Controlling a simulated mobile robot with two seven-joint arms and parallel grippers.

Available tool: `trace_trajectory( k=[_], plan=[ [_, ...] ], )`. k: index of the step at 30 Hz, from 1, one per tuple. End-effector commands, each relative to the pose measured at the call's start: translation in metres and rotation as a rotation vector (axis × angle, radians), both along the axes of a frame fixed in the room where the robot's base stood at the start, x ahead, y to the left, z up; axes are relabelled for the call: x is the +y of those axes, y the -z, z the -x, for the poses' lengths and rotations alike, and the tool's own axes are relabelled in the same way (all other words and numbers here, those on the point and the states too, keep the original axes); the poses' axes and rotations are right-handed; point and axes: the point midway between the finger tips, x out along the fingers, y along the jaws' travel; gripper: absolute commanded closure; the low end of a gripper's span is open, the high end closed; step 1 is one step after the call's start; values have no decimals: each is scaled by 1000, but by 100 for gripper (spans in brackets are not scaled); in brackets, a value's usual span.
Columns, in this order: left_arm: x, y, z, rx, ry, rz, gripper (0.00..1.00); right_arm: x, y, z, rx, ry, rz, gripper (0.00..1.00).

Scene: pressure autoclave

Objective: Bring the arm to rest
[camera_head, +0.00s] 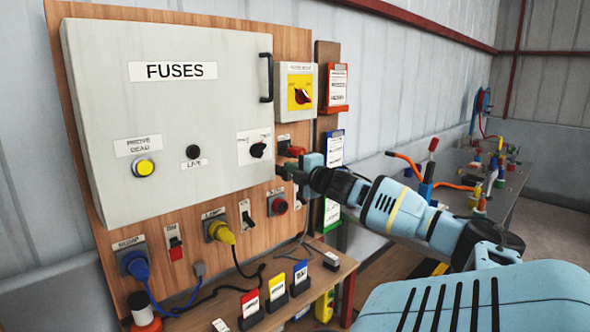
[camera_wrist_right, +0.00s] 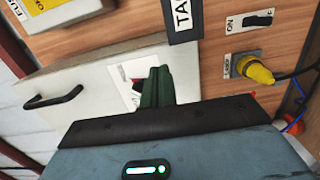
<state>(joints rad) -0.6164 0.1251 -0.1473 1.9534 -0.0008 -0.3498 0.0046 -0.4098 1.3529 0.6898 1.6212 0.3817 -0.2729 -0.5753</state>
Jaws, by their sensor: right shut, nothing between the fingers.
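My right arm reaches in from the right in the head view. Its gripper (camera_head: 284,171) is shut and empty, just off the lower right edge of the grey fuse box (camera_head: 110,80). In the right wrist view the shut dark green fingers (camera_wrist_right: 157,86) show in front of the pale box face (camera_wrist_right: 95,85). A small red part shows behind them there. I cannot tell whether the fingers touch anything. My left gripper is in neither view.
The box's black handle (camera_head: 266,78) and the yellow isolator (camera_head: 300,90) are above the gripper. A yellow plug (camera_head: 222,233) and a blue plug (camera_head: 134,265) are below. Tagged blocks (camera_head: 277,290) stand on the wooden shelf. A cluttered bench (camera_head: 510,180) is at right.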

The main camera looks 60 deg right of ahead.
Motion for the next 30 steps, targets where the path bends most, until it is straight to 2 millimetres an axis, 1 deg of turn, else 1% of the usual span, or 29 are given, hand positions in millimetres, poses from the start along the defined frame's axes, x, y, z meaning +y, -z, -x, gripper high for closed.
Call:
trace_trajectory(
  k=[3, 6, 20, 23, 26, 29, 30],
  plan=[
    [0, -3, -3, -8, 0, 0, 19, 2, -2, 8, -2, 1, 0, 100],
    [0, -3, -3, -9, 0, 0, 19, 3, -2, 11, -3, 1, 1, 100],
    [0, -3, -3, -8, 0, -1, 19, 3, -2, 12, -1, 1, 3, 100],
    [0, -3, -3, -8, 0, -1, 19, 2, 4, 13, 4, 3, -5, 100],
    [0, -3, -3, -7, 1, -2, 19, 1, 30, 20, 28, 13, -41, 100],
    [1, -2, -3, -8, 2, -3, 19, 1, 79, 33, 71, 28, -112, 100],
    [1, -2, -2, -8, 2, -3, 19, 2, 103, 40, 92, 36, -145, 100]
  ],
)
